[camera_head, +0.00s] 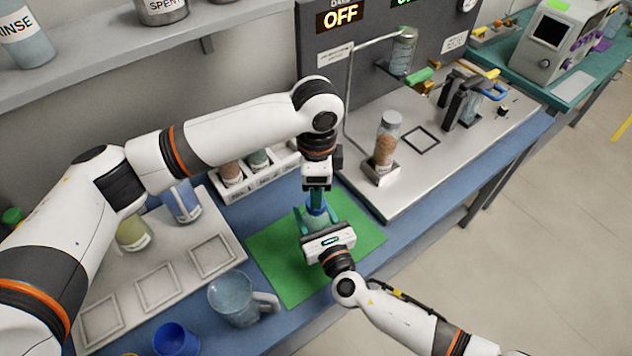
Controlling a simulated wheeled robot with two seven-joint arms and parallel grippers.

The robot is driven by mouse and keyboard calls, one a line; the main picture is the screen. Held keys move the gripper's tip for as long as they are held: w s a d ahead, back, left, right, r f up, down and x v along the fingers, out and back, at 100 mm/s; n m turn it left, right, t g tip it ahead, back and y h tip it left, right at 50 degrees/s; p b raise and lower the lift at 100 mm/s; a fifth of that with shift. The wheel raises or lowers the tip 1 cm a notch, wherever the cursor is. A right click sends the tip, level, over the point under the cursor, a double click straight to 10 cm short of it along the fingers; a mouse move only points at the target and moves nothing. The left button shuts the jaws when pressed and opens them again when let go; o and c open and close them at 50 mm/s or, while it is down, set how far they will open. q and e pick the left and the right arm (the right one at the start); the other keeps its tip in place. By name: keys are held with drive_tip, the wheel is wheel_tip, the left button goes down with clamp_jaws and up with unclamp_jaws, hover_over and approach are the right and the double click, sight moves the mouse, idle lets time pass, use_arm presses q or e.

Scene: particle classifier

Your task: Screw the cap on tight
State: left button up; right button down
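A small bottle (315,223) with a teal-green body is above the green mat (280,272), between my two grippers. A blue cap (317,203) is at its top. My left gripper (317,197) points down from above, with its fingertips at the cap; it appears shut on it. My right gripper (316,219) reaches in from the front, its fingers on either side of the bottle body, shut on it. The grippers hide much of the bottle, and the seam between cap and bottle cannot be made out.
A glass jug (235,298) and blue cup (176,341) stand at front left. A pale tray (160,285) and a white rack (262,172) lie left and behind. At right, a steel bench (440,165) holds a jar of orange-brown particles (385,147). The mat's left part is clear.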

use_arm(q)
drive_tip(key=n, duration=0.2)
drive_tip(key=r+n, duration=0.1)
drive_tip(key=n, duration=0.3)
drive_tip(key=shift+r, duration=0.4)
drive_tip(key=n, duration=0.2)
drive_tip(key=r+n, duration=0.1)
drive_tip(key=n, duration=0.2)
drive_tip(key=shift+r+n, duration=0.35)
drive_tip(key=shift+n, duration=0.05)
hover_over(313, 223)
drive_tip(key=w, duration=0.2)
drive_tip(key=shift+w+d+f, duration=0.1)
drive_tip(key=shift+d+f, duration=0.05)
drive_tip(key=shift+f, duration=1.9)
drive_tip(key=shift+w+d+f, duration=0.1)
drive_tip(key=shift+d+f, duration=0.05)
drive_tip(key=shift+f, duration=1.85)
drive_tip(key=c, duration=1)
